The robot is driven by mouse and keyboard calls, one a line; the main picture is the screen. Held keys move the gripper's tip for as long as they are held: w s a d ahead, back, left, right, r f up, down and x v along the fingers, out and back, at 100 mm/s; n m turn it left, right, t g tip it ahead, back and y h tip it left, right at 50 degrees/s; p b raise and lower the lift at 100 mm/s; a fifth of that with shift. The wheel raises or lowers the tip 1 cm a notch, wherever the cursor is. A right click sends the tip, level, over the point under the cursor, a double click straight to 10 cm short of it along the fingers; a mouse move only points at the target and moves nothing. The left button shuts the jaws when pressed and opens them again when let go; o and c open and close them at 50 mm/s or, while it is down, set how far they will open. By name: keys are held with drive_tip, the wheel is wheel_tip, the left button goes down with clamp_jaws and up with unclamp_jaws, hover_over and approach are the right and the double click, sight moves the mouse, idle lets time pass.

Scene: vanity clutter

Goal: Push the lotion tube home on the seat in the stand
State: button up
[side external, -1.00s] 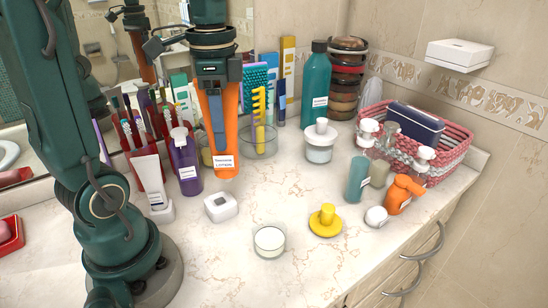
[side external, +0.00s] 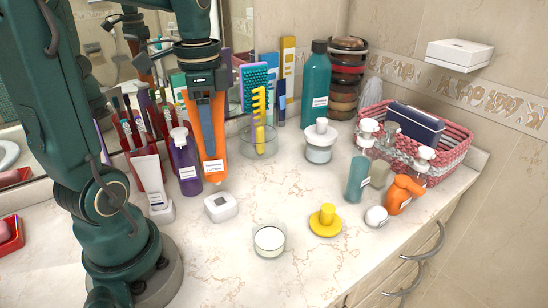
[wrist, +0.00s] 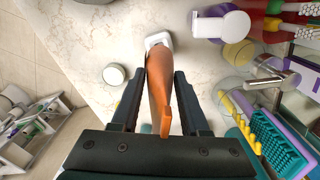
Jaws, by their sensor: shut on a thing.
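The orange lotion tube (side external: 212,150), with a white label near its lower end, hangs nearly upright in my gripper (side external: 206,118). My gripper is shut on its upper part, with a finger on each side in the wrist view (wrist: 158,85). The small white stand (side external: 221,207) sits on the counter just in front of and below the tube in the side view. In the wrist view the stand (wrist: 157,39) shows past the tube's far end, which covers part of it. The tube's lower end appears above the counter, apart from the stand; the seat is not clearly visible.
A purple pump bottle (side external: 186,162) stands close left of the tube. A white tube (side external: 148,175) stands in another white holder. A glass with a yellow comb (side external: 259,140) is to the right. A candle jar (side external: 269,241) and yellow-knobbed dish (side external: 325,221) are in front.

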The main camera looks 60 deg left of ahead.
sight(214, 164)
drive_tip(key=shift+f, duration=1.9)
drive_tip(key=shift+f, duration=1.5)
drive_tip(key=o, duration=0.9)
drive_tip(key=shift+r, duration=2.55)
